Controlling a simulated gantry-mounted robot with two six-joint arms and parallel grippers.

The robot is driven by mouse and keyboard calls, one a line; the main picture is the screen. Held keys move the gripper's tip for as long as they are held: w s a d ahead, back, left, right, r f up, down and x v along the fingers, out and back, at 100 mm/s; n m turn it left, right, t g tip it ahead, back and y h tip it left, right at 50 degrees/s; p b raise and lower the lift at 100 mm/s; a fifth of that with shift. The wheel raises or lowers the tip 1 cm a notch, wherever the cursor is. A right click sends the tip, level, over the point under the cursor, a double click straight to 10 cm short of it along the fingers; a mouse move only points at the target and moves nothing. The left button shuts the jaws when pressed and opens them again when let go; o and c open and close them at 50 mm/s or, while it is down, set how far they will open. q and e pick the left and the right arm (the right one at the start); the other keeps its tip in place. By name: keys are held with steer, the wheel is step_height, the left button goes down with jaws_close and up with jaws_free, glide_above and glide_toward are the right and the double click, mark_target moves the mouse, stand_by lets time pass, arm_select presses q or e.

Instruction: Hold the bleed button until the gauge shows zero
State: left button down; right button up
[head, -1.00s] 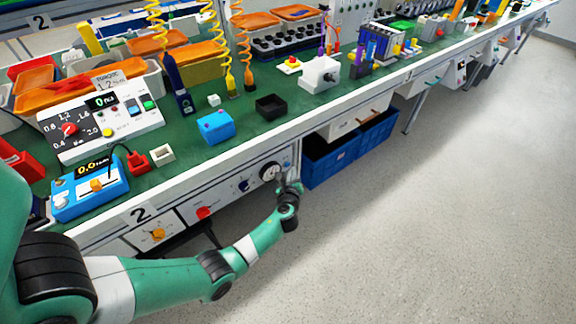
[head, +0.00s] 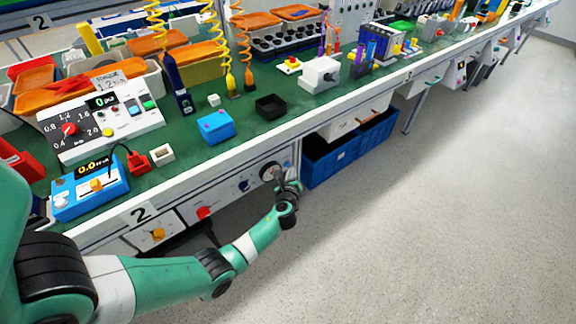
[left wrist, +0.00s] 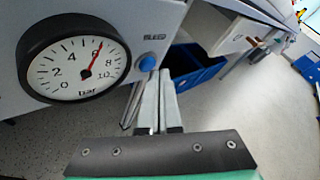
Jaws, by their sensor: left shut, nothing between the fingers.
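The gauge (left wrist: 66,86) is a round white dial with a black rim, marked in bar, on the bench's front panel. Its red needle points close to 6, well off zero. In the head view the gauge (head: 269,171) is small and its needle cannot be read. The blue bleed button (left wrist: 147,63) sits just right of the gauge, under a label that reads like BLEED. My left gripper (left wrist: 160,76) is shut and empty, its tips close to the button's lower right. I cannot tell whether they touch it. In the head view my left gripper (head: 284,174) hides the button.
The panel also carries a dark knob (head: 244,186) and a red knob (head: 204,212) left of the gauge. Blue bins (head: 330,163) stand under the bench, right of my gripper. The grey floor (head: 430,220) in front is clear.

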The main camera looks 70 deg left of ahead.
arm_select(q)
steer(key=shift+s+a, duration=0.1)
steer(key=shift+a, duration=0.35)
stand_by(2.3)
steer(key=shift+d, duration=0.1)
stand_by(0.5)
steer(key=shift+w+d, duration=0.2)
steer(key=shift+d, duration=0.5)
steer(key=shift+w+d, duration=0.2)
steer(key=shift+d, duration=0.6)
steer(key=shift+w+d, duration=0.25)
steer(key=shift+d, duration=0.6)
steer(key=shift+w+d, duration=0.2)
steer(key=shift+d, duration=0.6)
